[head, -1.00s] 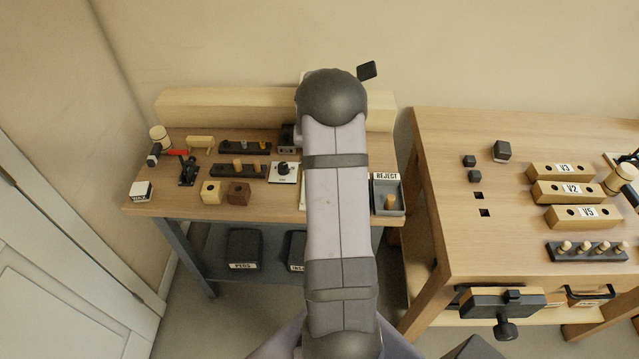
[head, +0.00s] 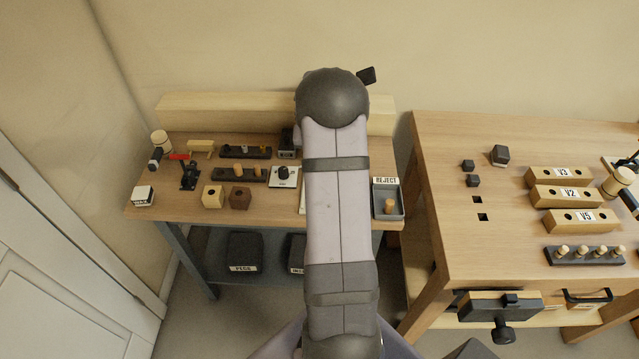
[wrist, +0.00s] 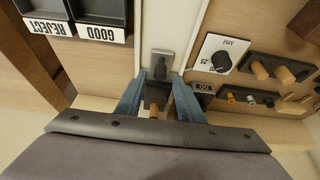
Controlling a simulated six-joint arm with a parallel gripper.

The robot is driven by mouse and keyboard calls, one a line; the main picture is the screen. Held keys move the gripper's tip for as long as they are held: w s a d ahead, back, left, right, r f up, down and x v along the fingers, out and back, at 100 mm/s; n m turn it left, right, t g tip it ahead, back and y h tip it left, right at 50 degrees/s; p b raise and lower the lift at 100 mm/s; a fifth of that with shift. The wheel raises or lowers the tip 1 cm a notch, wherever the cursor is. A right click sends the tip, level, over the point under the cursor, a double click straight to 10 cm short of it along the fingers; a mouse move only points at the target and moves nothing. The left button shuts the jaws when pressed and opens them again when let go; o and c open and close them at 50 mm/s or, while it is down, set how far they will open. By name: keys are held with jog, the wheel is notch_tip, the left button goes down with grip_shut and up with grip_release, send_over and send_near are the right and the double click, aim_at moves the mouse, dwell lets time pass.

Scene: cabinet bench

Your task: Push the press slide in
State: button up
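My gripper (wrist: 159,78) shows in the wrist view with its two blue fingers apart. A grey metal piece (wrist: 160,63) lies on a pale strip just beyond the fingertips. A dark block (wrist: 155,92) with a small wooden peg end (wrist: 154,111) shows between the fingers; I cannot tell whether they touch it. These may belong to the press, but I cannot tell which part is its slide. In the head view my arm hides the gripper and this part of the bench.
The REJECT tray (head: 375,204) holds a wooden peg. A dial plate (wrist: 208,45), a dark peg rack (wrist: 285,64) and a box labelled GO (wrist: 204,89) are to the right in the wrist view. A second bench (head: 440,215) stands to the right.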

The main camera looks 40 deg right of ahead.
jog(key=shift+p+v, duration=1.35)
jog(key=shift+v, duration=1.1)
jog(key=s+a+f+g+y, duration=0.1)
jog(key=s+a+f, duration=0.1)
jog(key=s, duration=0.1)
jog(key=s+a+f+n+g+y, duration=0.1)
jog(key=s+a, duration=0.2)
jog(key=s, duration=0.1)
jog(key=s+a+f+g, duration=0.1)
jog(key=s+a+f, duration=0.1)
jog(key=s+a, duration=0.1)
jog(key=shift+s+a+f+y, duration=0.2)
jog(key=shift+f+y, duration=0.15)
jog(key=shift+y, duration=0.05)
jog(key=s+a+r+n+g+y, duration=0.1)
jog(key=s+a+r+n, duration=0.1)
jog(key=s+a, duration=0.55)
jog(key=s+a+r+n+g, duration=0.2)
jog(key=s+a+r, duration=0.15)
jog(key=a, duration=0.75)
jog(key=w+a+r+n+t, duration=0.2)
jog(key=a+r+n, duration=0.1)
jog(key=a, duration=0.4)
jog(key=shift+w+r+n+t, duration=0.3)
jog(key=shift+w+r+n, duration=0.1)
jog(key=shift+n, duration=0.1)
